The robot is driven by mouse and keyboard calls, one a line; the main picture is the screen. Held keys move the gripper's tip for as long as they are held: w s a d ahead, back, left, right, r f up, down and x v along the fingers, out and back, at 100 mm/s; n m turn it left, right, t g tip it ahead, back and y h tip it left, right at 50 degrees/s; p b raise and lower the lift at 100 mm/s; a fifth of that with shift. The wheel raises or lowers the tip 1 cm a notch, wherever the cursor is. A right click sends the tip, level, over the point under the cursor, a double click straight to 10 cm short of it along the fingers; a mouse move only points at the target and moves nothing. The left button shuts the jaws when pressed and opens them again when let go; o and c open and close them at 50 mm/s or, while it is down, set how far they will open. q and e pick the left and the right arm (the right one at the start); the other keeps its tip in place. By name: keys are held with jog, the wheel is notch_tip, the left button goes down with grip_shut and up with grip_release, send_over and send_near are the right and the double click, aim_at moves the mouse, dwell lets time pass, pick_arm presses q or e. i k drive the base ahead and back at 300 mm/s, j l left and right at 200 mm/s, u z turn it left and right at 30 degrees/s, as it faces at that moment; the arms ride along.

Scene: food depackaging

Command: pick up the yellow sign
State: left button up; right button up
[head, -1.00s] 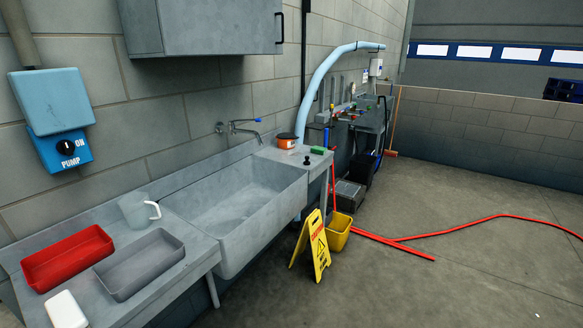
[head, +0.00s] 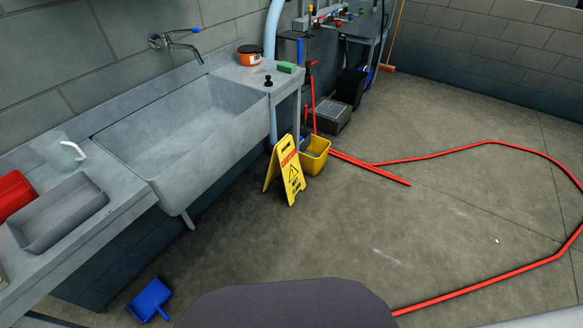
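The yellow sign (head: 291,171) is a folding caution sign with red and black markings. In the head view it stands upright on the floor, its legs spread, just right of the sink's front corner. A yellow bucket (head: 316,156) stands right behind it, and I cannot tell whether they touch. Neither of my grippers is in view.
A stone sink (head: 165,160) and counter run along the left wall. A blue dustpan (head: 150,299) lies on the floor at the lower left. A red hose (head: 480,277) loops over the floor at right. The floor (head: 350,230) before the sign is clear.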

aim_at(286, 162)
jog(key=i+l, duration=0.15)
jog(key=l, duration=0.25)
jog(key=i+l, duration=0.15)
jog(key=l, duration=0.2)
jog(key=i+l, duration=0.15)
jog(key=l, duration=0.25)
jog(key=i+l, duration=0.1)
jog(key=l, duration=0.25)
jog(key=i+l, duration=0.15)
jog(key=l, duration=0.25)
jog(key=i+l, duration=0.15)
jog(key=l, duration=0.2)
